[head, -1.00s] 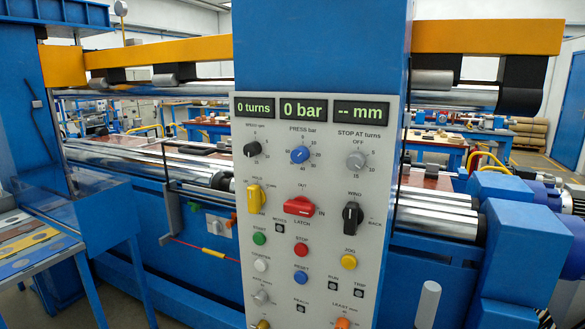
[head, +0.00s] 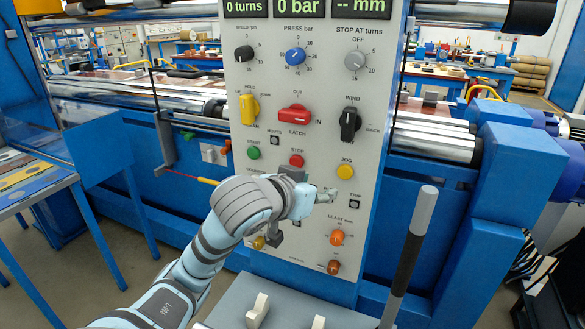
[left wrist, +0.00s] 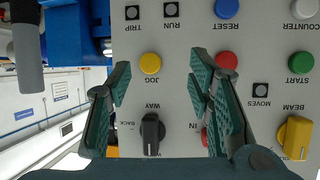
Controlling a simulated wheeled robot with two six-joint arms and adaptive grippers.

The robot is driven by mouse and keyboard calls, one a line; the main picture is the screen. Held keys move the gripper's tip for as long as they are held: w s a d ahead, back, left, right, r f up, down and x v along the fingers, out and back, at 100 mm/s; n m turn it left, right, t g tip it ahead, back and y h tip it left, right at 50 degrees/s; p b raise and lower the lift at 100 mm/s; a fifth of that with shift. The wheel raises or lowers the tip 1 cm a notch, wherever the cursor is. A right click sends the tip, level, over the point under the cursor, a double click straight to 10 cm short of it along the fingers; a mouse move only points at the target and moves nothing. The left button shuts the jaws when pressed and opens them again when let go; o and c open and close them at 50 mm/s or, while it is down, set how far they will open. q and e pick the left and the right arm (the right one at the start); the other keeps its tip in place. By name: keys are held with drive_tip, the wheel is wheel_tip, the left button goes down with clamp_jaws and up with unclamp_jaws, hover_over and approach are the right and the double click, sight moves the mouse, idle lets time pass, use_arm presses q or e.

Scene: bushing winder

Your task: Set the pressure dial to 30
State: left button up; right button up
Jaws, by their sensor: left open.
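The pressure dial (head: 295,56) is a blue knob under the label PRESS bar, in the upper middle of the grey panel (head: 272,88). The display above it (head: 299,7) reads 0 bar. The knob's exact pointer angle is too small to tell. My left gripper (head: 326,197) is in front of the lower panel, below and right of the dial, near the yellow JOG button. In the left wrist view its two fingers (left wrist: 158,80) are open and empty, facing the panel, which appears upside down. The dial is out of that view. My right gripper is not in view.
A dark pole with a grey top (head: 408,255) stands right of my gripper.

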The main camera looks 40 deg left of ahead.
use_arm(q)
wheel_tip(320, 180, up, 11)
drive_tip(key=s+a+n+t+y, duration=0.1)
drive_tip(key=a+t, duration=0.1)
drive_tip(key=a, duration=0.1)
drive_tip(key=n+t+y, duration=0.2)
drive_tip(key=n+y, duration=0.1)
approach(292, 59)
drive_tip(key=p+x, duration=0.9)
drive_tip(key=p, duration=0.5)
drive_tip(key=shift+w, duration=0.15)
drive_tip(key=shift+c, duration=0.6)
clamp_jaws()
